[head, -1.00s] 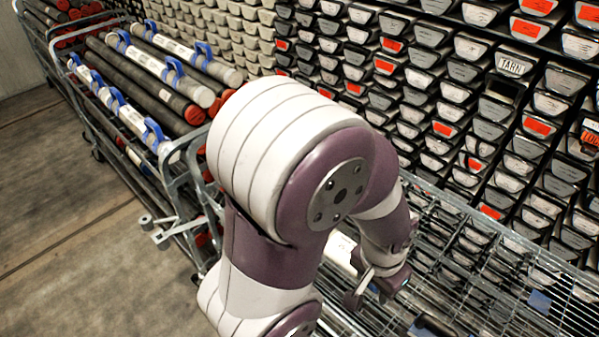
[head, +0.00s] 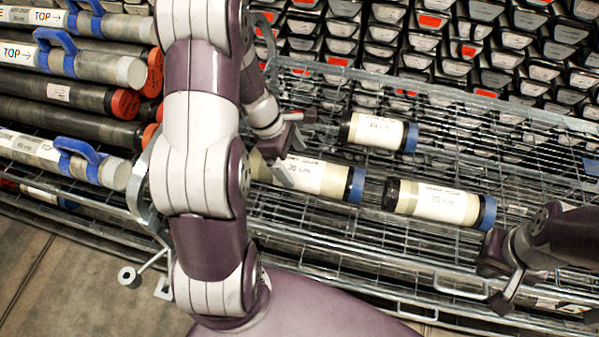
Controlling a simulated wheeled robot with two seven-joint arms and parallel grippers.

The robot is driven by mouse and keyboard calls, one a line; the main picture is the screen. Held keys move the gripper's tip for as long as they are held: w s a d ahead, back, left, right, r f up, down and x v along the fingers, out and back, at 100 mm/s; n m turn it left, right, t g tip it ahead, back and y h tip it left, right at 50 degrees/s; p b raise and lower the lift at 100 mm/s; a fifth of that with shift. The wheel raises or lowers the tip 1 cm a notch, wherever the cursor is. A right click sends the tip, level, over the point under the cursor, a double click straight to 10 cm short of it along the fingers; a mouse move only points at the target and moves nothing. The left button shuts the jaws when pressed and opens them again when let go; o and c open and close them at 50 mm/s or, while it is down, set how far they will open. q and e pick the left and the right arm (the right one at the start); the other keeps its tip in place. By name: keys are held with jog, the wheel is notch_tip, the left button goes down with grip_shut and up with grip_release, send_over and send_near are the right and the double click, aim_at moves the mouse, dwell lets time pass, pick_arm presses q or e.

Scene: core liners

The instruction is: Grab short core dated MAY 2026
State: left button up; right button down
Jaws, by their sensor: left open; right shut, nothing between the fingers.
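Three short cores with white labels, dark ends and blue caps lie on a wire rack. One short core (head: 378,132) is at the back, one (head: 322,178) at the middle left, and one (head: 438,203) at the front right. Their dates are too small to read. My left gripper (head: 293,146) is open and empty, beside the back core's left end. One finger overlaps the middle-left core in the picture; I cannot tell if it touches. My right gripper (head: 508,292) is shut and empty, at the rack's front right.
Long core tubes (head: 75,95) with red or clear ends and blue handles lie on a cart at the left. Stacked core trays (head: 480,45) fill the back. The rack's raised wire edge (head: 440,92) runs behind the cores. The rack's right part is mostly clear.

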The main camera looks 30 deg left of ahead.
aim_at(300, 171)
pick_arm(q)
jog(key=x, duration=0.4)
jog(key=shift+d+f+b, duration=0.15)
jog(key=shift+d+b, duration=0.1)
jog(key=shift+b, duration=0.1)
jog(key=shift+w+d+f, duration=0.1)
jog(key=shift+w+f, duration=0.05)
jog(key=shift+f, duration=0.1)
jog(key=c, duration=1.4)
jog(key=shift+r, duration=0.1)
jog(key=c, duration=0.3)
